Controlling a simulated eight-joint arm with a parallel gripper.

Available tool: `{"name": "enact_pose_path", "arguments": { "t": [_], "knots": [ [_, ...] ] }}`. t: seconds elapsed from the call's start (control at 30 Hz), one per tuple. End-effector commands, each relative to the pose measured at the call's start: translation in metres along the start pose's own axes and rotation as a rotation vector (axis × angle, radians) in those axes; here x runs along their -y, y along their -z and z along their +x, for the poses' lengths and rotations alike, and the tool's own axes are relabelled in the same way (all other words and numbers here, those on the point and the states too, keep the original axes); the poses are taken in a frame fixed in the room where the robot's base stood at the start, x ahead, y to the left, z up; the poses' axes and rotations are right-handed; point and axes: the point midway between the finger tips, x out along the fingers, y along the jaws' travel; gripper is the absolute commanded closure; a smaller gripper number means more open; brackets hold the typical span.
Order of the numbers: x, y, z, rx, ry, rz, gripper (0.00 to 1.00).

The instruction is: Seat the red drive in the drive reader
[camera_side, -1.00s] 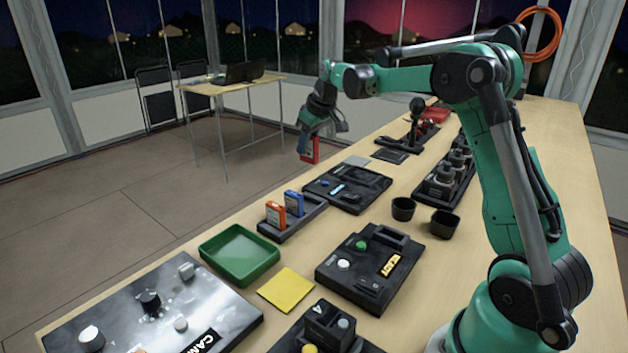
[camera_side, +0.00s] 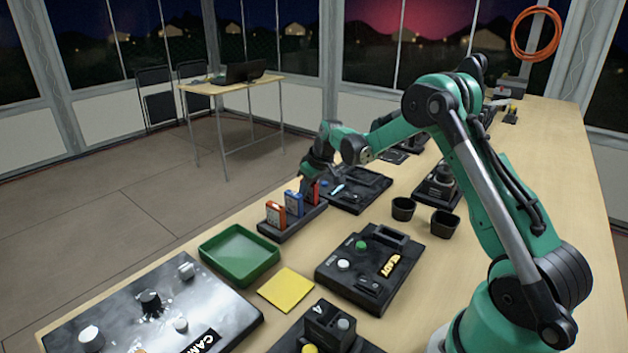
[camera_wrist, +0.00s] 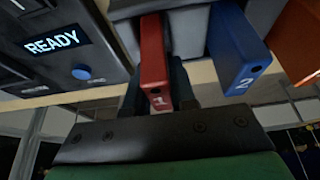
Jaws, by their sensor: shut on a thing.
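The red drive (camera_side: 313,191), marked 1 in the wrist view (camera_wrist: 153,60), is upright between the fingers of my gripper (camera_side: 312,183), which is shut on it. It is at the right end of the black drive rack (camera_side: 318,210), beside the blue drive (camera_side: 294,204). I cannot tell how deep its lower end sits in the rack. The drive reader, apparently the black unit with a blue button (camera_side: 348,187), lies just behind and right of the rack. In the wrist view its screen (camera_wrist: 57,42) reads READY.
An orange drive (camera_side: 275,215) stands in the rack's left end. A green tray (camera_side: 240,277), a yellow pad (camera_side: 286,290) and a black console (camera_side: 345,280) lie nearer. Two black cups (camera_side: 403,208) stand to the right. The floor left of the bench is open.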

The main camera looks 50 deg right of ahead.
Motion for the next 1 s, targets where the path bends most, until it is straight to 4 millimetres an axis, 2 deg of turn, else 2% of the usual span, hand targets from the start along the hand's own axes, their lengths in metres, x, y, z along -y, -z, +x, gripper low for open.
{"name": "enact_pose_path", "arguments": {
  "t": [0.13,0.17,0.23,0.27,0.63,1.0],
  "knots": [
    [0.0,-0.002,0.004,0.0,0.0,0.0,1.0],
    [0.0,-0.001,0.004,0.0,0.0,0.0,0.71],
    [0.0,-0.001,0.004,0.0,0.0,0.0,0.51],
    [0.0,-0.001,0.004,0.0,0.0,0.0,0.48],
    [0.0,-0.001,-0.002,0.0,0.0,0.0,0.48],
    [0.0,-0.001,-0.047,0.0,0.0,0.001,0.48]
  ]
}}
